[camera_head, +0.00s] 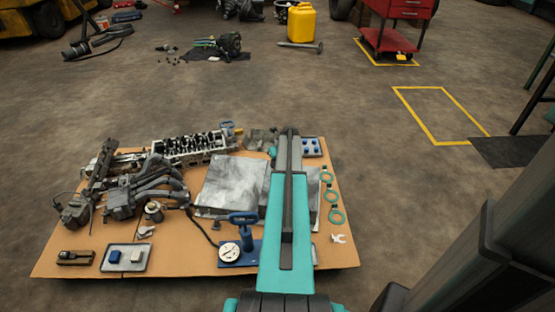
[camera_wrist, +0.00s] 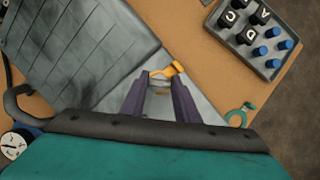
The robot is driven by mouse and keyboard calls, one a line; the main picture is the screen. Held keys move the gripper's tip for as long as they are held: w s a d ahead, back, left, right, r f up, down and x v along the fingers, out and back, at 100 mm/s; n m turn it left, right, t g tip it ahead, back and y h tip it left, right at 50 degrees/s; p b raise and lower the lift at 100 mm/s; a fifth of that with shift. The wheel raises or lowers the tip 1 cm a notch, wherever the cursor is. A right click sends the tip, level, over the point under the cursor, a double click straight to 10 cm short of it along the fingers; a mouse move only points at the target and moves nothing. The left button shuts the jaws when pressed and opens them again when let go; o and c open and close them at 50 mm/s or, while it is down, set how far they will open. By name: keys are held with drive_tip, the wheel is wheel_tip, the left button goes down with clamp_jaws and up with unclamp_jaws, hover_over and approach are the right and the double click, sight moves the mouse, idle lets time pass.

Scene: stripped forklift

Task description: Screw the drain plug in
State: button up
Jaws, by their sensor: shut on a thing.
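The grey metal pan (camera_head: 226,183) lies on the cardboard, partly hidden by my arm. In the wrist view its ribbed face (camera_wrist: 75,50) fills the upper left, and a paler face lies under my fingertips. My gripper (camera_wrist: 163,80) has two dark fingers, close together, shut on a small orange piece (camera_wrist: 176,68), which looks like the drain plug. Orange shows at both fingertips. The plug's lower end and any drain hole are hidden, so I cannot tell whether it touches the pan. In the head view my arm hides the gripper and plug.
A tray (camera_wrist: 276,72) of black and blue caps sits right of the pan. Teal rings (camera_head: 331,195) lie along the cardboard's right edge. A blue hand pump (camera_head: 247,232) with a gauge (camera_head: 230,252) stands close left of my arm. Engine parts (camera_head: 135,190) crowd the left.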

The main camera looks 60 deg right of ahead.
drive_tip(key=shift+m+g+h+p, duration=0.3)
drive_tip(key=shift+m+h+p, duration=0.2)
drive_tip(key=shift+m+p, duration=0.8)
drive_tip(key=shift+d, duration=0.1)
drive_tip(key=o, duration=0.9)
drive_tip(key=shift+r+p, duration=1.45)
drive_tip(key=shift+r, duration=0.8)
